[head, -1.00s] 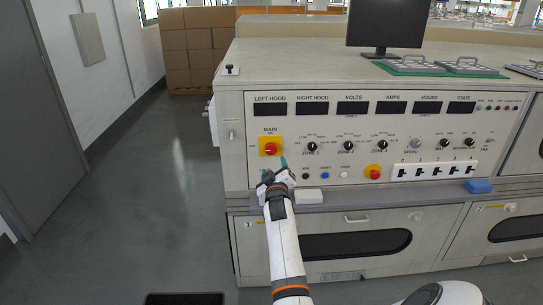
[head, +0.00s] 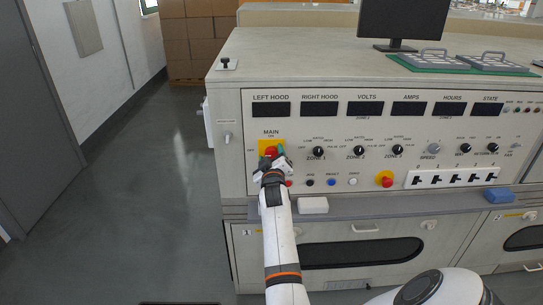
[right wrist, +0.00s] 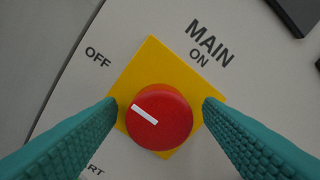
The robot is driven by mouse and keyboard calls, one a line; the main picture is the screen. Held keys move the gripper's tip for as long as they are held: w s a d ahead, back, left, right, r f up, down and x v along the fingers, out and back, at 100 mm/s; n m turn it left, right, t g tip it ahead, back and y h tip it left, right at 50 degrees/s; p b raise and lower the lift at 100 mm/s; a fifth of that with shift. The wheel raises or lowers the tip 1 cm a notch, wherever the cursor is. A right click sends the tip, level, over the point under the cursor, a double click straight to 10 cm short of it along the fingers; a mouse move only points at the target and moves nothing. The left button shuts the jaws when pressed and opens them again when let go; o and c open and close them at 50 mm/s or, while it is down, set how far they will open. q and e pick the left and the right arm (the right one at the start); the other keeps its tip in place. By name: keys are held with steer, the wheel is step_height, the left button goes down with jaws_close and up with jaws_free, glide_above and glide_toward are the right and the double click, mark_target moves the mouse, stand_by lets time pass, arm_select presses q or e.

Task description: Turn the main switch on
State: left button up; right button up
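The main switch is a round red knob (right wrist: 158,117) with a white bar mark, on a square yellow plate (right wrist: 152,58). The bar lies on the knob's left part, toward the OFF label (right wrist: 97,57); the ON label (right wrist: 199,58) is at the plate's upper right. My right gripper (right wrist: 160,103) is open, its teal fingers on either side of the knob with a small gap showing at each side. In the head view my right gripper (head: 272,159) is in front of the switch and partly hides the knob and yellow plate (head: 266,146). My left gripper is not in view.
The panel (head: 235,165) has dark displays along its top and black zone knobs (head: 318,152) to the right. A red button on yellow (head: 385,179) and black rocker switches (head: 435,179) are further right. A white block (head: 313,205) and blue block (head: 500,195) lie on the ledge.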

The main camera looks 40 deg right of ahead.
steer(key=shift+c, duration=1.4)
steer(key=c, duration=0.7)
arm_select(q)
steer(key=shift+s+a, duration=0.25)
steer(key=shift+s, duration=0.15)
arm_select(e)
steer(key=shift+o, duration=0.2)
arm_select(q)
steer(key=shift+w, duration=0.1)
arm_select(e)
steer(key=shift+m, duration=0.7)
steer(key=m+p, duration=0.1)
steer(key=m, duration=0.5)
steer(key=m+p, duration=0.1)
steer(key=m, duration=0.4)
steer(key=shift+m+p, duration=0.3)
steer(key=shift+p, duration=0.05)
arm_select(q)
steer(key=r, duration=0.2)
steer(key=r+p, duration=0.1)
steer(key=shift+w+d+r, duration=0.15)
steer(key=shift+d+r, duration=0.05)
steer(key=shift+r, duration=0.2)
arm_select(e)
steer(key=m, duration=0.4)
steer(key=shift+m, duration=0.7)
